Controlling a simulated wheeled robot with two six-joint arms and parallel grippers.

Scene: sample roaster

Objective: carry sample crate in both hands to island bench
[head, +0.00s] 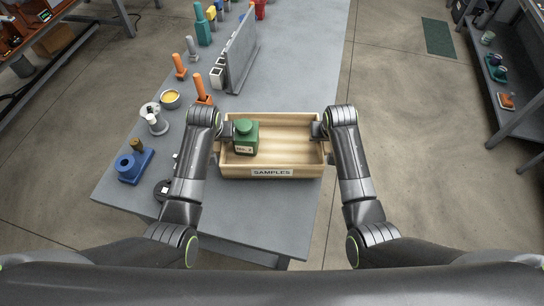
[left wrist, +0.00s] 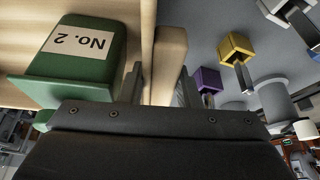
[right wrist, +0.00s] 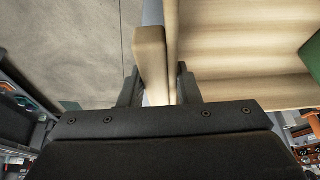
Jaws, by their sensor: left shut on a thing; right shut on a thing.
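The sample crate (head: 290,150) is a light wooden open box with a "SAMPLES" label on its near side. A green container (head: 245,138) labelled No. 2 stands inside at its left end; it also shows in the left wrist view (left wrist: 82,55). My left gripper (head: 222,132) is shut on the crate's left wall, which shows between the fingers in the left wrist view (left wrist: 166,65). My right gripper (head: 320,130) is shut on the right wall, seen between the fingers in the right wrist view (right wrist: 152,60). I cannot tell whether the crate touches the bench below.
The grey bench (head: 265,220) lies under the crate, with its right edge close by. Open floor (head: 400,150) lies right, before a shelf unit (head: 510,75).

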